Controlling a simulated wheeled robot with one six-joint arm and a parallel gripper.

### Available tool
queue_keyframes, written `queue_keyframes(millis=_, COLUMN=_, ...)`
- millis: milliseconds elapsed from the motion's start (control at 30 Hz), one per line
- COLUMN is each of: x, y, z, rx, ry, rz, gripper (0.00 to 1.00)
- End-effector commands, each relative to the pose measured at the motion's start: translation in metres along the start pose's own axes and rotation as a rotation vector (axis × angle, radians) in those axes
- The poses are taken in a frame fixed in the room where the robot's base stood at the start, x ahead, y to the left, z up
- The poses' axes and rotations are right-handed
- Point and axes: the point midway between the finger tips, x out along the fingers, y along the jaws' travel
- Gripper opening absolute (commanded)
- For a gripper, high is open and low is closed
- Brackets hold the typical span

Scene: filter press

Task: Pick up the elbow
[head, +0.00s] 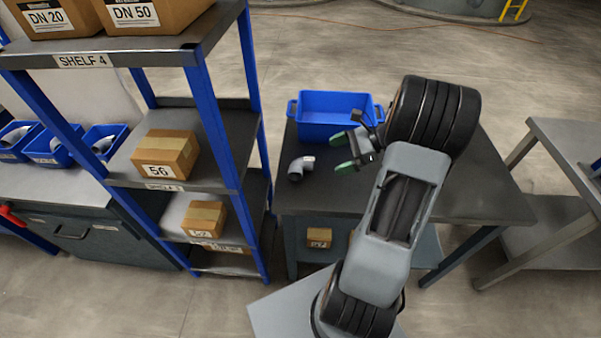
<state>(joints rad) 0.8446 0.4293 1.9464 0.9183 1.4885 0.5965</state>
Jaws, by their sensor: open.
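The elbow (300,168) is a small grey bent pipe piece with a dark open end. It lies on the dark tabletop (300,205), near the table's left side. My gripper (345,154), with green finger pads, is just to the right of the elbow. It is open and a gap shows between it and the elbow. Its height above the table is hard to judge. Nothing shows between its fingers.
A blue bin (333,105) with handles stands on the table behind the elbow. A blue-post shelf rack (205,100) with cardboard boxes stands close to the table's left edge. A grey table (565,150) stands at the right. The tabletop in front of the elbow is clear.

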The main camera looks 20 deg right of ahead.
Motion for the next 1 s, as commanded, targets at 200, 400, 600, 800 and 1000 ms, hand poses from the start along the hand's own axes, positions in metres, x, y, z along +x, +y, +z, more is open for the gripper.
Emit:
queue_keyframes(millis=200, x=-0.003, y=-0.011, z=-0.025, rx=0.116, ry=-0.1, rz=-0.08, gripper=1.0)
queue_keyframes(millis=400, x=0.031, y=-0.015, z=-0.022, rx=0.123, ry=-0.107, rz=-0.085, gripper=1.0)
queue_keyframes(millis=600, x=0.059, y=-0.018, z=-0.02, rx=0.123, ry=-0.105, rz=-0.087, gripper=1.0)
queue_keyframes(millis=800, x=0.069, y=-0.019, z=-0.019, rx=0.123, ry=-0.104, rz=-0.088, gripper=1.0)
queue_keyframes(millis=1000, x=0.091, y=-0.023, z=-0.016, rx=0.121, ry=-0.104, rz=-0.085, gripper=1.0)
